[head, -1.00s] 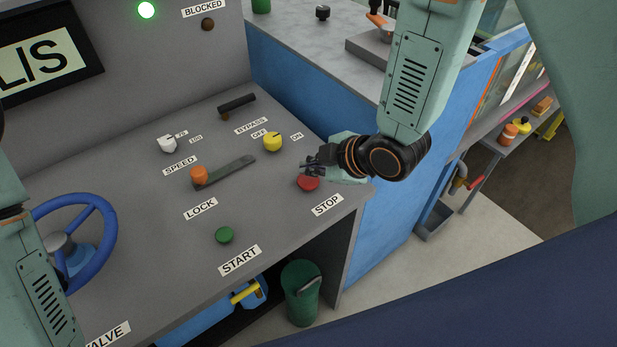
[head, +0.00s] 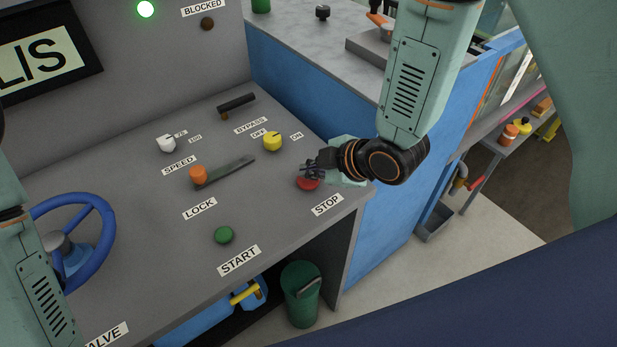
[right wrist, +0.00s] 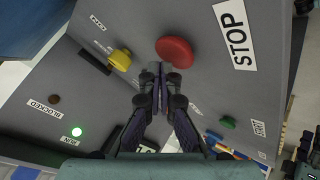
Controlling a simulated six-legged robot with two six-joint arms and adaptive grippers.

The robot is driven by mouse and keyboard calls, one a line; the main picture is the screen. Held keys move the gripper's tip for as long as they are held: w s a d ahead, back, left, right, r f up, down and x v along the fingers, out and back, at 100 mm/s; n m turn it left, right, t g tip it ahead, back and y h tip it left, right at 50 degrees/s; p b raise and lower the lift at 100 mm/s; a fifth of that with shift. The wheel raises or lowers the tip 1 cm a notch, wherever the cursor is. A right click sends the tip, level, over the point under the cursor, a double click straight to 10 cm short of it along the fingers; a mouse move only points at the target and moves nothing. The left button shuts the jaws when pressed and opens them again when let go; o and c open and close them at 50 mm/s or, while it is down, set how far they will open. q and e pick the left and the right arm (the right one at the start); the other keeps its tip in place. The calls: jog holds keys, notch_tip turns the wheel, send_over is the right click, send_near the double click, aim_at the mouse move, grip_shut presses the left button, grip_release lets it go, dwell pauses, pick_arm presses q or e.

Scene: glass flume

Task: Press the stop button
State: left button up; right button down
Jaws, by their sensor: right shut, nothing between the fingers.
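The red stop button (head: 308,184) is a round cap near the right edge of the grey console, beside its STOP label (head: 327,204). In the right wrist view the red button (right wrist: 175,51) lies just beyond the fingertips. My right gripper (head: 308,170) is shut and empty, with its tips at the button's upper side in the head view. The tips partly cover the button there; I cannot tell whether they touch it. In the right wrist view the shut fingers (right wrist: 157,72) overlap the button's lower left edge. My left gripper is not in view.
The console (head: 160,250) also carries a green start button (head: 223,235), a yellow bypass knob (head: 272,141), an orange-ended lock lever (head: 199,175), a white speed knob (head: 166,143) and a blue wheel (head: 104,230). A green lamp (head: 146,9) is lit. A green bin (head: 300,300) stands below.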

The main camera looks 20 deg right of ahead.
aim_at(311, 181)
jog(key=shift+f+b, duration=0.3)
jog(key=shift+f, duration=0.15)
dwell(0.4)
jog(key=shift+r, duration=0.15)
jog(key=shift+r+p, duration=0.85)
jog(key=shift+p, duration=0.05)
notch_tip(311, 181, up, 6)
jog(key=p, duration=0.5)
dwell(0.5)
